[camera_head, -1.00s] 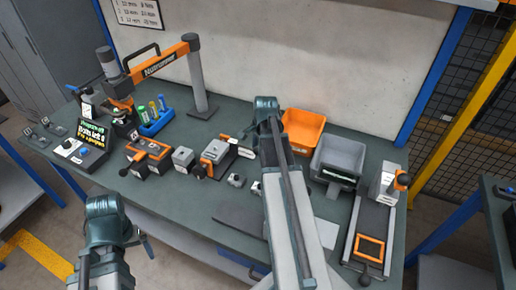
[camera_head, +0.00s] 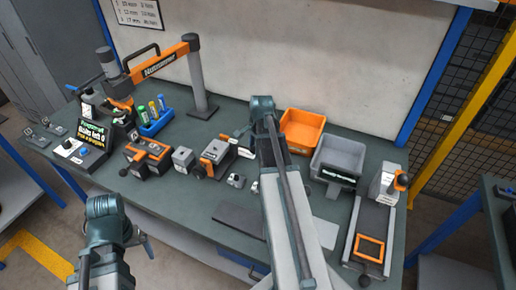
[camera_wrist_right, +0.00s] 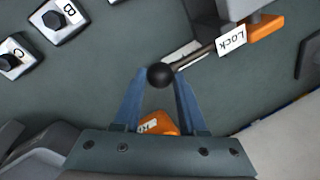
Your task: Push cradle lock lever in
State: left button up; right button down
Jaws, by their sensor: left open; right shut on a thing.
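The cradle (camera_head: 216,152), a grey and orange block, stands on the bench left of my right gripper (camera_head: 243,134). In the right wrist view, the lock lever is a dark rod with a black ball knob (camera_wrist_right: 160,75) and a white "Lock" tag (camera_wrist_right: 231,40). The rod runs to a grey and orange body at the upper right. My right gripper (camera_wrist_right: 158,88) is shut on the lever at its knob, with a blue finger on each side. My left gripper (camera_head: 137,238) is open and empty in front of the bench, away from the cradle.
Orange (camera_head: 302,130) and grey (camera_head: 340,156) bins stand right of my right arm. A dark flat plate (camera_head: 238,221) lies near the front edge. Blocks tagged B (camera_wrist_right: 57,18) and C (camera_wrist_right: 12,60) sit near the lever. An orange tagged piece (camera_wrist_right: 158,123) shows between the fingers.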

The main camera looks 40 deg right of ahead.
jog(key=shift+w+a, duration=0.5)
jog(key=shift+w, duration=0.1)
jog(key=c, duration=0.7)
grip_release()
jog(key=shift+w, duration=0.1)
jog(key=shift+c, duration=0.2)
jog(key=shift+o, duration=1.4)
jog(key=shift+a, duration=0.1)
jog(key=shift+r, duration=0.15)
